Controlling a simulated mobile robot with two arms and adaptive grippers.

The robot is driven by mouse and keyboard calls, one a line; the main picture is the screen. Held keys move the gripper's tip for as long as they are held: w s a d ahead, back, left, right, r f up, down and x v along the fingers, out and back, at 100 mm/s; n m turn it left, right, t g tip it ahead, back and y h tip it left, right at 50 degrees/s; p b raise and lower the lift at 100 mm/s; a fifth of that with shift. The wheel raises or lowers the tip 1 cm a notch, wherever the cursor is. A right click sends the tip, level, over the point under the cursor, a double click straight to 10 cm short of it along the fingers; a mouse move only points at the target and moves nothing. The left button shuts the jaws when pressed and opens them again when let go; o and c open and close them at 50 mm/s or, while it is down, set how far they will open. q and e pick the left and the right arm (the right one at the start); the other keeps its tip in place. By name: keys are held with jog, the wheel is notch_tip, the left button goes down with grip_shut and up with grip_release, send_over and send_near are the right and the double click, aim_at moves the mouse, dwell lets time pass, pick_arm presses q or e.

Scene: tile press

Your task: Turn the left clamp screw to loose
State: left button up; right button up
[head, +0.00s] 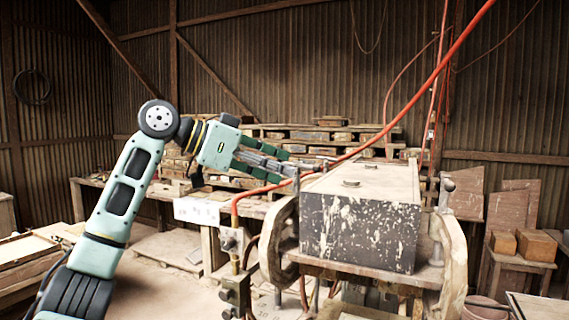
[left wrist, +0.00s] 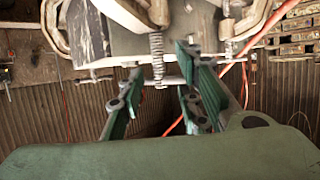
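The press (head: 360,232) has a dark, paint-spattered box body on a wooden frame at the right of the head view. The left clamp screw (head: 296,184) stands upright at the box's left edge, partly hidden by my gripper. In the left wrist view its threaded shaft (left wrist: 157,57) points towards the gap between my fingers, with a thin crossbar near its end. My left gripper (head: 288,165) is at the top of this screw, fingers apart; they also show apart in the left wrist view (left wrist: 160,88). Contact cannot be told. My right gripper is out of view.
The right clamp screw (head: 446,192) stands at the box's right edge. A red hose (head: 400,112) hangs diagonally across, passing close to my left gripper. A workbench (head: 258,209) and stacked pallets (head: 285,133) stand behind. A stool with wooden blocks (head: 536,244) is at the right.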

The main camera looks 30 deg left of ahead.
aim_at(296, 180)
pick_arm(q)
jog(key=x, duration=0.3)
jog(key=shift+d+r, duration=0.1)
jog(key=shift+d, duration=0.05)
jog(key=shift+s, duration=0.1)
jog(key=shift+c, duration=0.8)
jog(key=c, duration=0.6)
grip_shut()
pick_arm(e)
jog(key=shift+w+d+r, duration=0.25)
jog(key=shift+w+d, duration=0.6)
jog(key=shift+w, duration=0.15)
